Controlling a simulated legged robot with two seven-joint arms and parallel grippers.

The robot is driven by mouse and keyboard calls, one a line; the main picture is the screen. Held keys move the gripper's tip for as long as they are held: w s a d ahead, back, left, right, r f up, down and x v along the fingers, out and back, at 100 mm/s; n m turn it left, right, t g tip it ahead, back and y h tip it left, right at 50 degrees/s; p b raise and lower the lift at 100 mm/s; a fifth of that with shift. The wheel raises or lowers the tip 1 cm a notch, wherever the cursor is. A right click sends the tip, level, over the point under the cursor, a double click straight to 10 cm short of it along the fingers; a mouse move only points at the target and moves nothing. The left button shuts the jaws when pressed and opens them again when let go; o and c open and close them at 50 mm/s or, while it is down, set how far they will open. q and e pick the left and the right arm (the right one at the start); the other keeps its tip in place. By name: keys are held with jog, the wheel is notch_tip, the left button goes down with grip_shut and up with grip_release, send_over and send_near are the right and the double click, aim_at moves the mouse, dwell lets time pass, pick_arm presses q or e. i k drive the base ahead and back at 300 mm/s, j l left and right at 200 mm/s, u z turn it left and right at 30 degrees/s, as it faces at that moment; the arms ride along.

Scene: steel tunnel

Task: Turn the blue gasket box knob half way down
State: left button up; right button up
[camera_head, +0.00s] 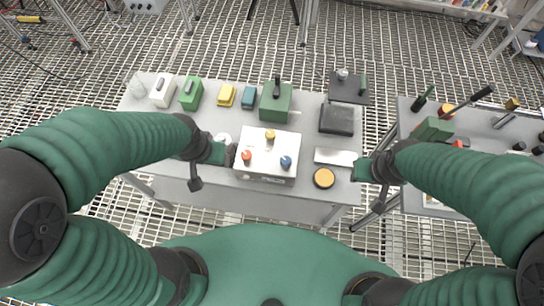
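The gasket box (267,154) is a white box on the grey table in front of me. It bears a yellow-orange knob (270,135) at the back, a red-orange knob (246,155) at the left and a blue knob (286,162) at the front right. My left gripper (230,155) is at the box's left side, close to it; its finger gap is too small to make out. My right gripper (358,170) is at the table's right edge, apart from the box and right of the blue knob. Its finger gap is also unclear.
A yellow-topped round tin (324,178) and a silver plate (336,157) lie between the box and my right gripper. A green box (276,103), a black case (337,119) and several small boxes stand behind. A second table (408,110) with tools is at the right.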

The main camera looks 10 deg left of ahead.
aim_at(284, 161)
jog(key=k+l+u, duration=0.5)
jog(key=k, duration=0.3)
jog(key=l, duration=0.1)
